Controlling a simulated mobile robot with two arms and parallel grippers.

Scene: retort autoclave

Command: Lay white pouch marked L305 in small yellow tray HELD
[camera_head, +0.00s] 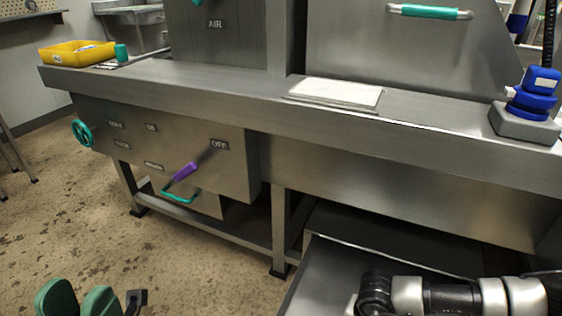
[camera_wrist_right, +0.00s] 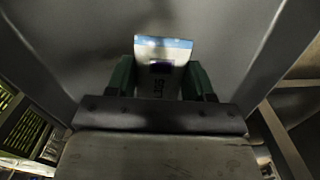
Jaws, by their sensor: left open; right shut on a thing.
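A white pouch (camera_wrist_right: 165,48) with a blue edge and a dark patch is between the fingers of my right gripper (camera_wrist_right: 161,80) in the right wrist view. Dark print on the pouch is too dim to read surely. The right gripper is shut on it; the fingers hide its sides. No HELD marking is readable. My left gripper (camera_head: 78,300) is open and empty at the bottom left, over the floor.
The steel bench (camera_head: 200,84) runs across the view. A green cylinder (camera_head: 122,53) stands beside the yellow tray. A flat white panel (camera_head: 336,92) lies mid-bench, and a blue device (camera_head: 535,95) stands at right. A green handwheel (camera_head: 82,133) and a purple lever (camera_head: 186,171) stick out in front.

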